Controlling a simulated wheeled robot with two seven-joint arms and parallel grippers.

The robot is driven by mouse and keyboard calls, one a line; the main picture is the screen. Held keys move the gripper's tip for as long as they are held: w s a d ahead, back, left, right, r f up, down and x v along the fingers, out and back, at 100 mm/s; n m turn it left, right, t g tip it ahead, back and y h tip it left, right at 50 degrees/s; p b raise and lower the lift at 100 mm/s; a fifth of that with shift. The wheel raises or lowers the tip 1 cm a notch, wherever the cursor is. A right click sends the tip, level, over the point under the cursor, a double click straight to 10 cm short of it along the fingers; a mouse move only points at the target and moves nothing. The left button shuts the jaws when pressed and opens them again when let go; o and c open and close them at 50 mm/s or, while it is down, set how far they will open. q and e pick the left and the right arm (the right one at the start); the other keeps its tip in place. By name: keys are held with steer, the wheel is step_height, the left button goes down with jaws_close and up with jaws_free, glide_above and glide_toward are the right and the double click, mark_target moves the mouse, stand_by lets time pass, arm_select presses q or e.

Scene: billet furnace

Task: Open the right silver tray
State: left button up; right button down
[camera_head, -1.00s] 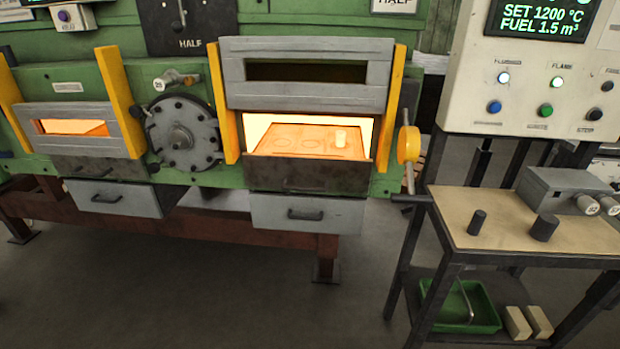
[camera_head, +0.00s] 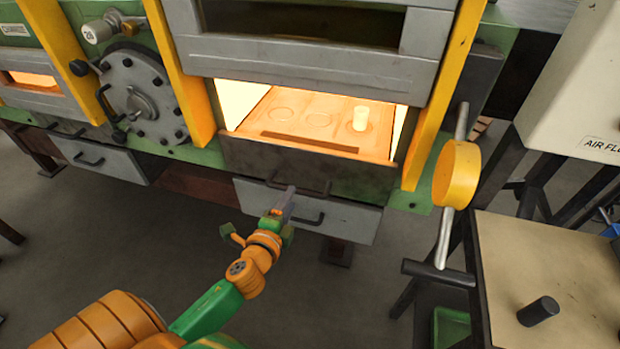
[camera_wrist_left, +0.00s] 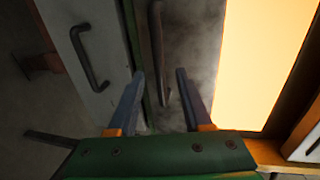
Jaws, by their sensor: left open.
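The right silver tray (camera_head: 348,222) is a grey drawer front below the glowing right furnace opening. It looks closed, and its dark handle is partly behind my left gripper (camera_head: 287,200). In the left wrist view the tray (camera_wrist_left: 100,15) is at the left, with its dark handle (camera_wrist_left: 88,58) outside the fingers. My left gripper is open and empty, its fingers pointing at the furnace front. In that view, the handle of the dark panel (camera_wrist_left: 157,50) above the tray appears between the fingers (camera_wrist_left: 160,72); I cannot tell the depth gap. My right gripper is not in view.
The glowing opening (camera_head: 290,105) holds a bright cylinder (camera_head: 361,118). A yellow-hubbed lever (camera_head: 456,175) and a table (camera_head: 555,265) with a dark cylinder (camera_head: 538,311) stand right. Another grey drawer (camera_head: 100,160) is left. Floor below the tray is clear.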

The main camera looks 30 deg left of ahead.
arm_select(q)
steer(key=x, duration=0.5)
steer(key=shift+a+f, duration=0.1)
steer(key=shift+f, duration=0.05)
steer(key=shift+s, duration=0.15)
steer(key=shift+c, duration=1.1)
jaws_close()
